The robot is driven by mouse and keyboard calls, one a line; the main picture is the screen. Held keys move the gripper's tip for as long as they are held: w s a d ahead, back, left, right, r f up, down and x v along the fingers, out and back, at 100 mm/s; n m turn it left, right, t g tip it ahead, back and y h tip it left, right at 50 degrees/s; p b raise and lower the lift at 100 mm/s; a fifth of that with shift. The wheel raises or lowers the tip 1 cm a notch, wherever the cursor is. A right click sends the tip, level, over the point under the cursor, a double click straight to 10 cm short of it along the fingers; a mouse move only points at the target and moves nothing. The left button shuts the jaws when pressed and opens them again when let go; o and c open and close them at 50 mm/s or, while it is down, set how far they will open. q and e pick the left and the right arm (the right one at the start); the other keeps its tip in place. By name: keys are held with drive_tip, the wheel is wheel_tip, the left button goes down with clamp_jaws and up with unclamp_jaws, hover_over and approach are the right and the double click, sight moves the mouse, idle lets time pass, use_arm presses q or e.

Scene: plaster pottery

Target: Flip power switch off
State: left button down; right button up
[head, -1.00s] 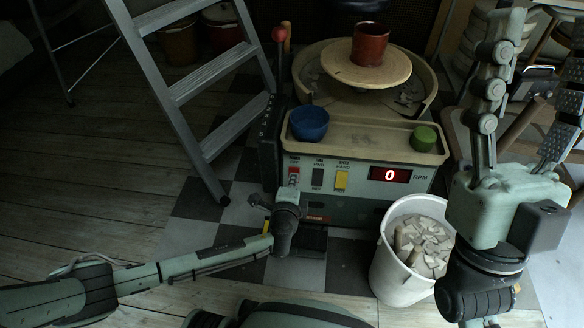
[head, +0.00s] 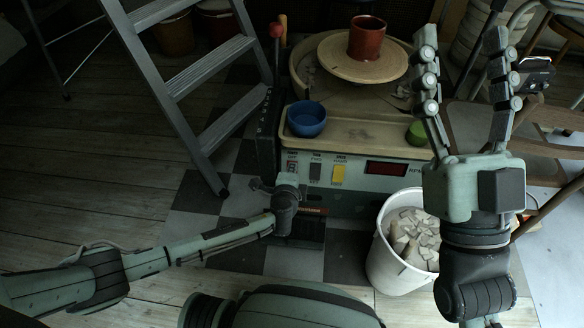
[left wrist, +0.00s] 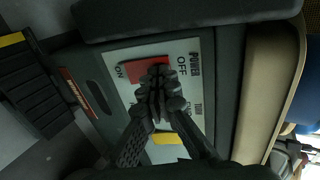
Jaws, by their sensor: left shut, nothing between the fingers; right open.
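The power switch (head: 292,167) is the leftmost switch on the wheel's front panel. In the left wrist view, its red rocker (left wrist: 133,72) shows between the ON and OFF labels, partly hidden by my fingers. My left gripper (left wrist: 159,84) is shut and empty, with its fingertips over the OFF side of the switch. I cannot tell whether they touch it. The panel's display (head: 386,168) is dark, with no digit lit. My right gripper (head: 462,42) is open and empty, raised at the right.
A blue bowl (head: 306,119) and green item (head: 417,133) sit on the ledge above the panel. A red-brown pot (head: 367,37) stands on the wheel head (head: 335,60). A white bucket (head: 377,262) of clay scraps is right of my left gripper. A stepladder (head: 201,70) stands left.

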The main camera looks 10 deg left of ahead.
drive_tip(key=shift+r, duration=0.1)
use_arm(q)
drive_tip(key=shift+r+p, duration=0.65)
drive_tip(key=shift+r, duration=0.15)
use_arm(e)
drive_tip(key=shift+s+r, duration=0.1)
drive_tip(key=shift+r, duration=0.65)
drive_tip(key=shift+f, duration=0.1)
